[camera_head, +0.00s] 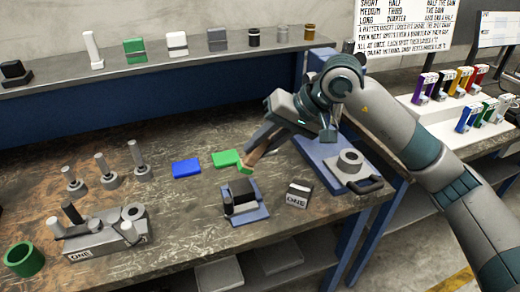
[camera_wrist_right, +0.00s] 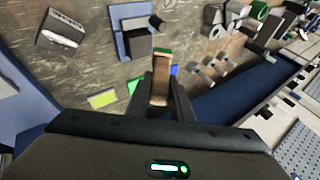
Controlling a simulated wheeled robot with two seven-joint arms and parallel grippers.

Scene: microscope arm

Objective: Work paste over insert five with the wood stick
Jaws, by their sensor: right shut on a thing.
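My right gripper (camera_head: 262,140) is shut on the wood stick (camera_head: 256,155), whose far end carries a green tip (camera_head: 246,169). In the right wrist view the wood stick (camera_wrist_right: 160,88) stands between the two fingers. The stick's tip is above the worktop, beside a green block (camera_head: 225,158); I cannot tell whether they touch. A dark block on a blue base (camera_head: 250,214) stands in front of the tip. I see no marking for five, so I cannot tell which thing is insert five. My left gripper is not in view.
A blue block (camera_head: 186,168) and several grey pegs (camera_head: 138,160) stand left. A shelf (camera_head: 170,58) runs behind.

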